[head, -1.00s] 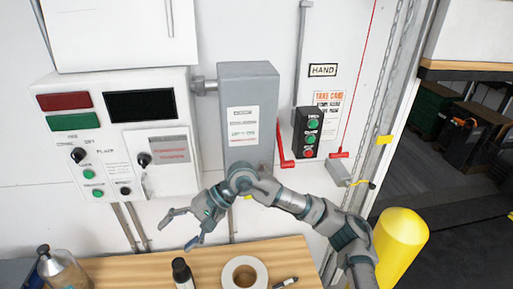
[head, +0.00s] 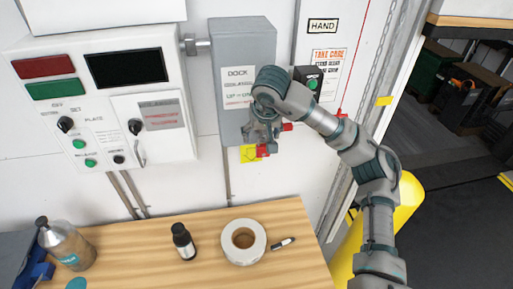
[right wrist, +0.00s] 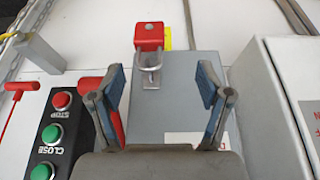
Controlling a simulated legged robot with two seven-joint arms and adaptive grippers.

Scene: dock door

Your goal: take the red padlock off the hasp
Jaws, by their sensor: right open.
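The red padlock (right wrist: 150,37) hangs by its shackle from the hasp (right wrist: 149,77) on the end of the grey box (head: 244,55). In the head view the padlock (head: 263,150) shows just below my right gripper (head: 263,130), which hides the hasp. In the right wrist view my right gripper (right wrist: 162,80) is open and empty. Its two blue-padded fingers stand either side of the hasp line, with the padlock beyond their tips and apart from them. My left gripper is not in view.
A red lever (right wrist: 112,115) and a push-button station (right wrist: 48,135) are beside the box. A white control panel (head: 100,100) is at the left. Below, a wooden bench (head: 155,265) holds a tape roll (head: 258,249), a marker (head: 283,244) and bottles.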

